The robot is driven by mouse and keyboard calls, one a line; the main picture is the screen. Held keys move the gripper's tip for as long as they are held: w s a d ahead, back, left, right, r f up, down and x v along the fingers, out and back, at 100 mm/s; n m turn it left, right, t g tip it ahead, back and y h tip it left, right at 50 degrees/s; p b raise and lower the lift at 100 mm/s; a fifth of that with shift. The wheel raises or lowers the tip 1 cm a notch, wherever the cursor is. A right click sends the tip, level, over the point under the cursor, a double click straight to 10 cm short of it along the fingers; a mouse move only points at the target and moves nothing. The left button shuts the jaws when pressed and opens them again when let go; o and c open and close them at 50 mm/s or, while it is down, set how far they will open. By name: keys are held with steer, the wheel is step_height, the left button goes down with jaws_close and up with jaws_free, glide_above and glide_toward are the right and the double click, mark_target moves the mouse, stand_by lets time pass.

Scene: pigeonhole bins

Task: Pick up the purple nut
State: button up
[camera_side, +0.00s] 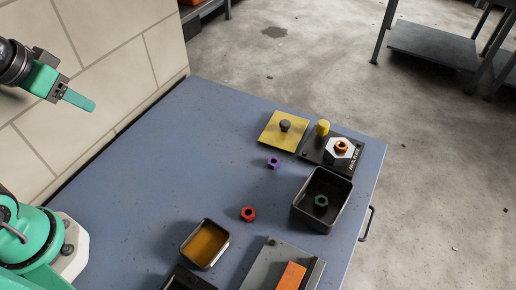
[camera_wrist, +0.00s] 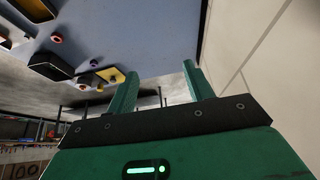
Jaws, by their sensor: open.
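The purple nut (camera_side: 273,163) lies flat on the blue-grey bench (camera_side: 200,150), just in front of the yellow plate and behind the red nut. It also shows small in the wrist view (camera_wrist: 93,62), beside the yellow plate. My gripper (camera_side: 82,102) is raised at the upper left of the side view, well away from the nut and high above the bench. In the wrist view my gripper (camera_wrist: 160,70) has its two green fingers apart with nothing between them.
A yellow plate with a dark knob (camera_side: 285,125) and a black plate holding an orange nut (camera_side: 341,147) stand behind. A red nut (camera_side: 248,214), a black bin with a green nut (camera_side: 321,201) and an amber-bottomed tray (camera_side: 205,244) are nearer. The bench's left is clear beside a block wall (camera_side: 100,60).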

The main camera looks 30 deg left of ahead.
stand_by(0.8)
steer(key=m+g, duration=0.6)
steer(key=m, duration=2.4)
glide_above(274, 161)
steer(key=f, duration=1.6)
steer(key=shift+a+f, duration=0.2)
steer(key=shift+a, duration=0.1)
steer(key=shift+d+f, duration=0.15)
steer(key=shift+f, duration=0.05)
steer(key=shift+d+f, duration=0.1)
steer(key=shift+f, duration=3.8)
